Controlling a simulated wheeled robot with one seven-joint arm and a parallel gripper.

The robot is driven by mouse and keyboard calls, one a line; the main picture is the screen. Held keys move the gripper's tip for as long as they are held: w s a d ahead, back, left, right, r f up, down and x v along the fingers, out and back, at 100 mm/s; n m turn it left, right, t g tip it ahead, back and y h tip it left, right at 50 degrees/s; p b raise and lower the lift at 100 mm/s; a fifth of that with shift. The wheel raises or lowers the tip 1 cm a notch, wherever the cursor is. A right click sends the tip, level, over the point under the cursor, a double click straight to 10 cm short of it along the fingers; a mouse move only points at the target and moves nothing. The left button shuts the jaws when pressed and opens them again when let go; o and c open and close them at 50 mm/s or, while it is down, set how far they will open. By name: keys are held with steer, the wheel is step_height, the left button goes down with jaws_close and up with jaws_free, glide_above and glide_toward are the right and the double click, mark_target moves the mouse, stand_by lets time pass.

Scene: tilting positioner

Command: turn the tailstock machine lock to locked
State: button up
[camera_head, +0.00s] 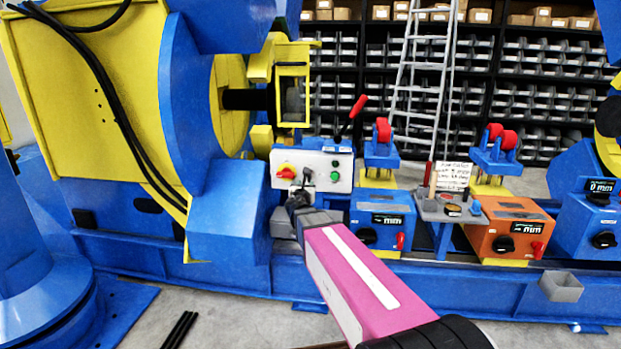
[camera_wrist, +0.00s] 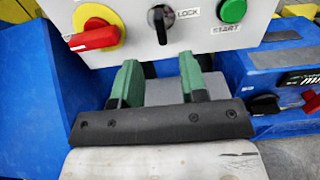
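A black rotary knob (camera_wrist: 158,22) sits on a pale control panel (camera_wrist: 257,12) in the wrist view, with the word LOCK to its right. Its grip stands nearly upright, with the lower end slightly right. The wording does not show whether this is the tailstock lock. In the head view the panel (camera_head: 343,158) stands below the yellow faceplate, and my gripper (camera_head: 300,193) partly covers its lower front. My gripper (camera_wrist: 158,62) is open, with green-padded fingers apart and nothing between them. The fingertips lie just below the knob in the picture; contact is not evident.
A red switch on a yellow disc (camera_wrist: 94,33) lies left of the knob, and a green START button (camera_wrist: 232,10) right of it. Blue machine housing (camera_wrist: 40,80) flanks the left. A blue box with a display (camera_head: 383,220) and an orange one (camera_head: 508,229) stand to the right.

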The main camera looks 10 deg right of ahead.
mark_target(309, 178)
steer(key=x, duration=1)
jaws_close()
